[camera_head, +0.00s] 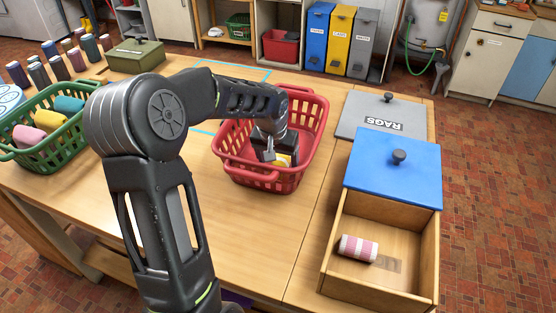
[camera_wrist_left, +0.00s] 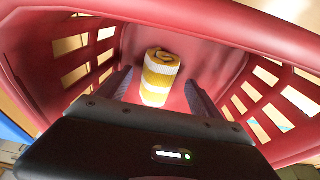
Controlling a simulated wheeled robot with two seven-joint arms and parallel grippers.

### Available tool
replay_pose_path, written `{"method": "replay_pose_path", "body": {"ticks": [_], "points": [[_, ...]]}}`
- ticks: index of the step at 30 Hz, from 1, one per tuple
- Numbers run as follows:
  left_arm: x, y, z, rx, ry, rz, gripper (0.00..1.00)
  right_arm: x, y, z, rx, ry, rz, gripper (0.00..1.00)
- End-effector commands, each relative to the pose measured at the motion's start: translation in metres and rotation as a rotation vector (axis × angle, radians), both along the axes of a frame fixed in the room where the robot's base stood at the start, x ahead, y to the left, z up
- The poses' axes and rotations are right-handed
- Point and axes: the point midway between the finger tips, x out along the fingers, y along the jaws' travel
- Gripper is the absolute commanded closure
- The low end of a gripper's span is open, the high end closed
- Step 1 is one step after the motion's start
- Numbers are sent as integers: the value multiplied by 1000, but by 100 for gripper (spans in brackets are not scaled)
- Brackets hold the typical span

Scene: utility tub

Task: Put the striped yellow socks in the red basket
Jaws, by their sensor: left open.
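The striped yellow socks (camera_wrist_left: 159,77) are a yellow-and-white roll lying on the floor of the red basket (camera_wrist_left: 245,40), seen in the left wrist view. In the head view the red basket (camera_head: 262,181) stands on the wooden table, and a bit of the yellow-and-white socks (camera_head: 283,159) shows inside it, partly hidden by my gripper. My left gripper (camera_head: 268,156) reaches down into the basket. In the wrist view its fingers (camera_wrist_left: 159,88) are spread apart on either side of the socks, with gaps showing. My right gripper is not in view.
A green basket (camera_head: 73,142) with rolled socks in several colours stands at the left. At the right, an open wooden drawer box (camera_head: 427,240) with a blue lid (camera_head: 392,182) holds a pink-and-white roll (camera_head: 358,248). A grey RAGS lid (camera_head: 360,112) lies behind it.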

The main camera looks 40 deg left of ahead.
Motion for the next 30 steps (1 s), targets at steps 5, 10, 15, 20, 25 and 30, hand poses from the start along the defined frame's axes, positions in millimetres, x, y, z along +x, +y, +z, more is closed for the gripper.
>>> {"method": "replay_pose_path", "body": {"ticks": [5, 10, 15, 20, 25, 30], "points": [[0, 0, 1, 0, 0, 0, 25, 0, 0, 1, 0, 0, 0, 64], [-1, 0, 12, 2, -2, 0, 25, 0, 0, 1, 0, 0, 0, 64], [-8, -3, 39, 2, -6, 0, 25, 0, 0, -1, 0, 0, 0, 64], [-17, -6, 72, 2, -6, 0, 25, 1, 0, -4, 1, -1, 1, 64], [-25, -9, 102, 2, -5, 0, 25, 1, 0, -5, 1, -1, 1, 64], [-29, -11, 117, 1, -1, -1, 25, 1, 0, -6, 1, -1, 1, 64]]}}
